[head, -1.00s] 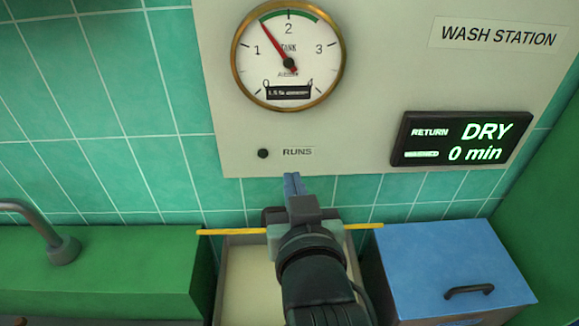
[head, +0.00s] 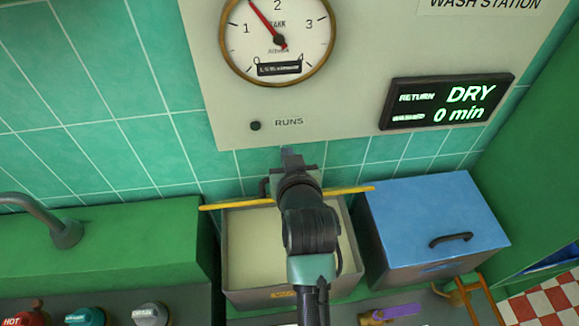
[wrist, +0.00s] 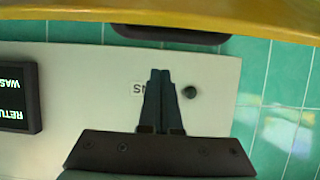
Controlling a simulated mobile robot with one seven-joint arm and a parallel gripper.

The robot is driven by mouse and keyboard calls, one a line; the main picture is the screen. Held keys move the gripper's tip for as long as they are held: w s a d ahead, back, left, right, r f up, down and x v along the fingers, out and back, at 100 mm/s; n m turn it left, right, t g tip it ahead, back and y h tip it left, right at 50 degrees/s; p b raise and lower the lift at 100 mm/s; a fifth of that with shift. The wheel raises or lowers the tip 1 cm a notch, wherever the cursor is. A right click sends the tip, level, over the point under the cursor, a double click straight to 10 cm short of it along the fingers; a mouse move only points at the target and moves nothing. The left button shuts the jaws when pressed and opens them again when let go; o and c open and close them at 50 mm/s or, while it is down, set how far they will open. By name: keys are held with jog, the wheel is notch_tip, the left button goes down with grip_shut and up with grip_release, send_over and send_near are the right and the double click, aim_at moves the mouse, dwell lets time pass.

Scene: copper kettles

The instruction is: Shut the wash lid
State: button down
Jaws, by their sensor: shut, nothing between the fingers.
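A tub with a cream inside (head: 238,240) stands open under the wall panel. A thin yellow strip (head: 228,205), apparently its raised lid seen edge-on, runs across its back. In the wrist view a yellow surface (wrist: 60,18) fills the top, with a dark handle (wrist: 170,34) beside it. My gripper (head: 287,152) is shut and empty, at the back of the tub near the strip, pointing towards the wall panel. Its closed fingers also show in the wrist view (wrist: 160,74). My arm hides the middle of the tub and strip. Contact with the lid cannot be told.
A blue-lidded box (head: 425,215) with a dark handle stands shut to the right. A green counter (head: 120,245) with a tap (head: 62,230) lies left. Coloured knobs (head: 85,316) line the front. The panel's gauge (head: 277,40) and DRY display (head: 448,102) are above.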

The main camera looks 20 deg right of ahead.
jog(key=shift+s+a+f+p, duration=0.2)
jog(key=shift+s+f+p, duration=0.05)
jog(key=shift+s+f, duration=0.35)
jog(key=shift+s+a+f+p, duration=0.2)
jog(key=shift+s+f+p, duration=0.05)
jog(key=shift+s+f, duration=0.35)
jog(key=shift+f, duration=0.1)
